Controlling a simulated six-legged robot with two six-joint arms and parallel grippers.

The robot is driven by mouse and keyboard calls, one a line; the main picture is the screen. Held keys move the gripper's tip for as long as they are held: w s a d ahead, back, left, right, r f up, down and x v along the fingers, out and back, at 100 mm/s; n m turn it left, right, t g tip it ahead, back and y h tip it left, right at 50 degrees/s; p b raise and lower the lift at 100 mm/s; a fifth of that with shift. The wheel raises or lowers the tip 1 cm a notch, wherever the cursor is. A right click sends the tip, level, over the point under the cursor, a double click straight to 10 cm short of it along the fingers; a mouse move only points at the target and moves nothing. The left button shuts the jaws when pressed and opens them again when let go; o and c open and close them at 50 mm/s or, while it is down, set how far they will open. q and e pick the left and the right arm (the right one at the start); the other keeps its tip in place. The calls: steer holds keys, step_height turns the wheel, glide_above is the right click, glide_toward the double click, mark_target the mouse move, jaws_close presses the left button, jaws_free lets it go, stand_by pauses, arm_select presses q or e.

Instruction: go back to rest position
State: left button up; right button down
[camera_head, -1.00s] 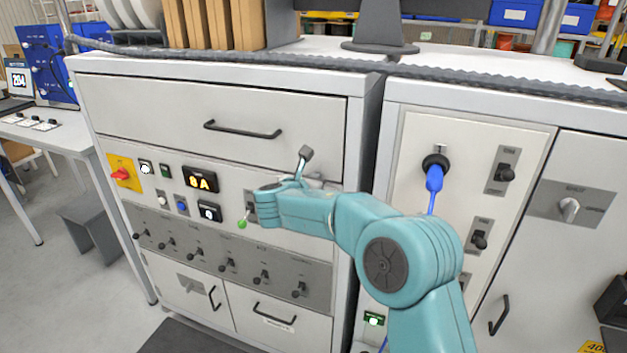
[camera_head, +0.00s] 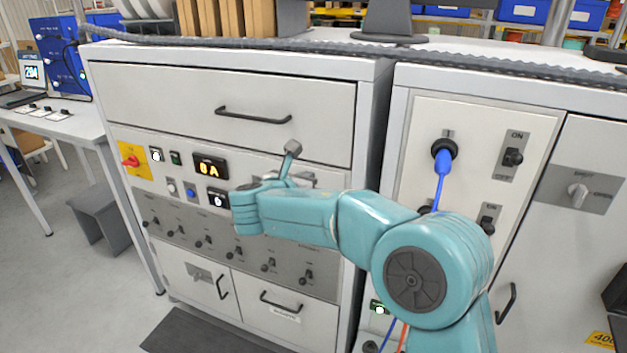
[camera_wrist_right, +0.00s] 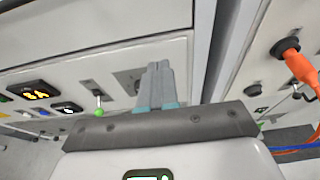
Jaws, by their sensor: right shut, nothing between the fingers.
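My right arm comes in from the lower right in the head view, with its wrist in front of the left cabinet's switch panel (camera_head: 170,225). My right gripper (camera_wrist_right: 160,70) shows in the wrist view as two grey fingers pressed together, with nothing between them. In the head view the fingers are mostly hidden by the wrist, and I cannot tell if they touch the panel. A green-tipped lever (camera_wrist_right: 98,110) stands left of the fingers in the wrist view. My left gripper is in neither view.
The left cabinet has a drawer handle (camera_head: 252,115), a lit display (camera_head: 210,168) and a red switch (camera_head: 131,161). A blue plug (camera_head: 442,165) sits in the right cabinet's socket; an orange plug (camera_wrist_right: 298,62) shows in the wrist view. Open floor lies at the left.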

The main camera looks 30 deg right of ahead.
steer(key=v, duration=0.3)
steer(key=shift+a, duration=0.1)
